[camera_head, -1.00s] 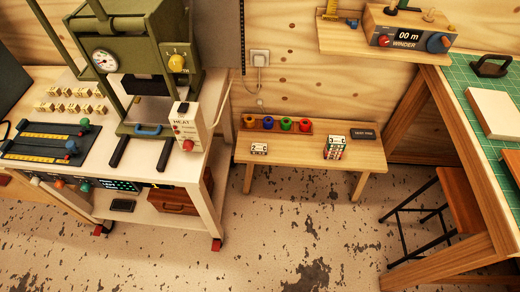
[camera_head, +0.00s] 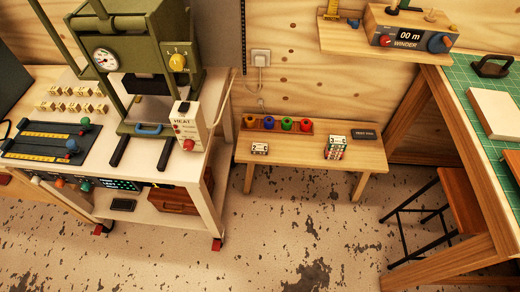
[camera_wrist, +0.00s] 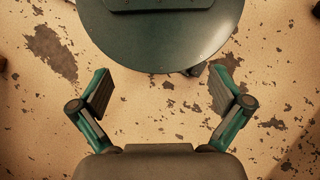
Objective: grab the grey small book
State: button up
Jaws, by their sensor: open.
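I cannot tell for sure which thing is the grey small book. A flat dark grey item with pale lettering (camera_head: 363,133) lies at the right end of the low wooden bench. Another small dark flat item (camera_head: 122,205) lies on the lower shelf of the white cart. A larger pale, book-like slab (camera_head: 495,113) lies on the green mat at the right. My gripper (camera_wrist: 160,95) shows only in the wrist view. Its two fingers are spread wide with nothing between them, above the speckled floor, and no book is in that view.
The low bench (camera_head: 290,158) also holds a row of coloured rolls (camera_head: 287,124) and two small number blocks. The white cart (camera_head: 190,185) with a green press stands left. A stool (camera_head: 455,205) stands beside the right table. The floor in front of the bench is clear.

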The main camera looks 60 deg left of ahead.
jog(key=w+a+f+n+t+h+b, duration=0.3)
jog(key=w+a+f+n+t+b, duration=0.35)
jog(key=w+a+f+b, duration=0.75)
jog(key=w+a+f+n+t+b, duration=0.15)
jog(key=a+n+b, duration=0.45)
jog(key=a, duration=0.6)
jog(key=n+t+y+b, duration=1)
jog(key=n+y+b, duration=0.6)
jog(key=n, duration=1.7)
send_near(259, 148)
jog(key=shift+w+a+r+h, duration=0.2)
jog(key=shift+a+r+h, duration=0.05)
jog(key=shift+h, duration=0.35)
jog(key=b+x, duration=0.1)
jog(key=x, duration=0.3)
jog(key=shift+a+f+b, duration=0.15)
jog(key=shift+a+b, duration=0.05)
jog(key=shift+b, duration=0.2)
jog(key=shift+b+x, duration=1.35)
jog(key=shift+x, duration=1.5)
jog(key=shift+r, duration=0.2)
